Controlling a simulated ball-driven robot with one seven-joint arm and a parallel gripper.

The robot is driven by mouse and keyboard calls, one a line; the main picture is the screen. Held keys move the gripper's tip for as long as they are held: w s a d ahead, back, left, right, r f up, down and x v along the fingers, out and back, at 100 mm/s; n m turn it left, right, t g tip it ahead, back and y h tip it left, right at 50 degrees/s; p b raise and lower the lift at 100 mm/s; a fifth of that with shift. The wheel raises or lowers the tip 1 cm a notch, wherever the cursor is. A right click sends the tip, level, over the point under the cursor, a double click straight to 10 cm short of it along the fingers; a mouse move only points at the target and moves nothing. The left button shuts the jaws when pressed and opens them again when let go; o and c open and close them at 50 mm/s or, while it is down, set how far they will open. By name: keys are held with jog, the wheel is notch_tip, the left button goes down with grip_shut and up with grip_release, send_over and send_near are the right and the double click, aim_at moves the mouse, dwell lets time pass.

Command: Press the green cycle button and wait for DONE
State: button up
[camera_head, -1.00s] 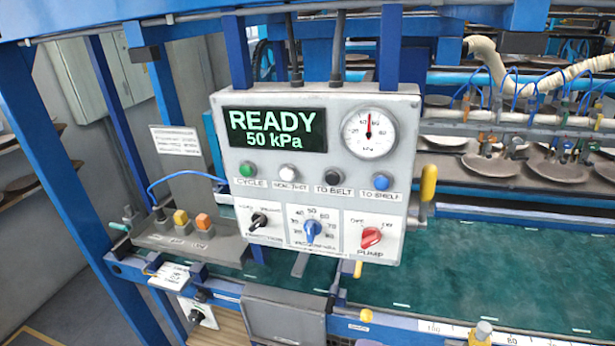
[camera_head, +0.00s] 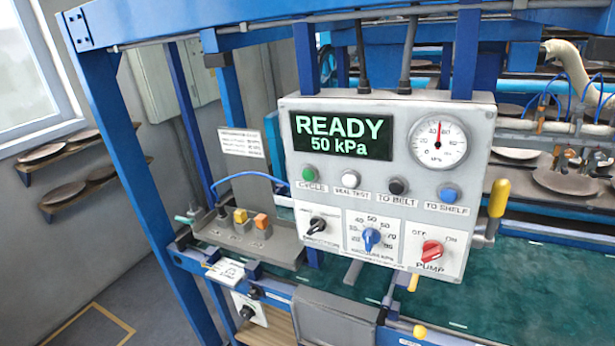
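The grey control panel (camera_head: 292,214) hangs on the blue frame in the middle of the view. The green cycle button (camera_head: 309,174) is at the left end of its button row, above a CYCLE label. The display (camera_head: 342,135) reads READY, 50 kPa in green. White (camera_head: 351,179), black (camera_head: 398,186) and blue (camera_head: 449,193) buttons stand in the same row. Below them are a black knob (camera_head: 317,224), a blue dial (camera_head: 371,238) and a red pump switch (camera_head: 431,250). My gripper is not in view.
A round gauge (camera_head: 438,142) is at the panel's upper right. A yellow-handled lever (camera_head: 498,198) sticks up at its right side. Blue posts (camera_head: 145,190) stand at the left. A tray with orange and yellow blocks (camera_head: 250,250) and the green belt (camera_head: 540,290) lie near the panel.

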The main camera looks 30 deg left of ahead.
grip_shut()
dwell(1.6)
